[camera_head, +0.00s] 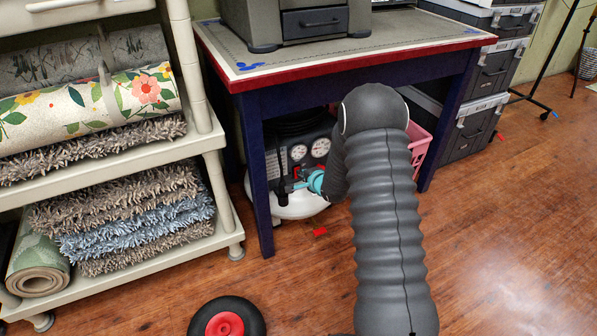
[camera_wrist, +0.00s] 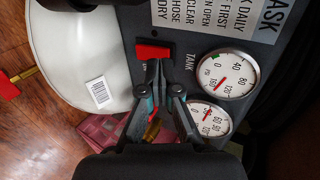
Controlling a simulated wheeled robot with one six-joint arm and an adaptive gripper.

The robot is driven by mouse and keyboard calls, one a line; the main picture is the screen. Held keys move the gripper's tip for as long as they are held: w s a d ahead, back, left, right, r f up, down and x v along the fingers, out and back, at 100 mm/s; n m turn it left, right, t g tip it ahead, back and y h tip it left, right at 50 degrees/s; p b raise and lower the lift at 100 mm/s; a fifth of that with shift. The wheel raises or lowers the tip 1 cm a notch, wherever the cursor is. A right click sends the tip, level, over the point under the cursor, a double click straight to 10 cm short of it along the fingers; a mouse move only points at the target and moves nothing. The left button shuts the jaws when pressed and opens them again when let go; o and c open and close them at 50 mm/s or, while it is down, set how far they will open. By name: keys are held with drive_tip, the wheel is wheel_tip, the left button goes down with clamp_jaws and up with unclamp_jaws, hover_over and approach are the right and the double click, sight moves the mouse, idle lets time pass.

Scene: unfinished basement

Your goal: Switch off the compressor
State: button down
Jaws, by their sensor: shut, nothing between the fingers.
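The compressor stands under the table; its white tank (camera_head: 302,205) and dark panel with gauges (camera_head: 320,147) show partly behind my arm. In the wrist view the white tank (camera_wrist: 78,50) is at the left and the dark panel (camera_wrist: 190,35) at the right. A red switch (camera_wrist: 154,51) sits on the panel, left of two round gauges. My gripper (camera_wrist: 156,70) is shut and empty, its fingertips at the lower edge of the red switch. I cannot tell whether they touch it. In the head view my gripper (camera_head: 298,183) is in front of the panel.
The table (camera_head: 258,82) has a red edge and dark blue legs beside my arm. A pink crate (camera_head: 418,142) is right of the arm. A shelf with rugs (camera_head: 120,155) stands left. A wheel with a red hub (camera_head: 226,324) is at the bottom. Open wooden floor lies right.

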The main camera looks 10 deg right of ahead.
drive_tip(key=w+r+p+v, duration=0.1)
drive_tip(key=v, duration=1)
drive_tip(key=shift+r, duration=0.25)
drive_tip(key=shift+s, duration=0.1)
drive_tip(key=s+d+f+n+g+h, duration=0.3)
drive_tip(key=s+d+f+n+g, duration=0.15)
drive_tip(key=s+f, duration=0.2)
drive_tip(key=s+d+r+n+g+h, duration=0.2)
drive_tip(key=s+r+n+g, duration=0.15)
drive_tip(key=s, duration=0.45)
drive_tip(key=s+a+r+n+t+p, duration=0.1)
drive_tip(key=s+a+r+n, duration=0.2)
drive_tip(key=s+r, duration=0.8)
drive_tip(key=s+a+r+n+y+p, duration=0.1)
drive_tip(key=s+a+r+n+p, duration=0.1)
drive_tip(key=s+r, duration=1)
wheel_tip(320, 180, up, 8)
drive_tip(key=shift+s+a+f+n+t+p, duration=0.1)
drive_tip(key=shift+s+a+n+t+p, duration=0.25)
drive_tip(key=shift+a+n, duration=0.45)
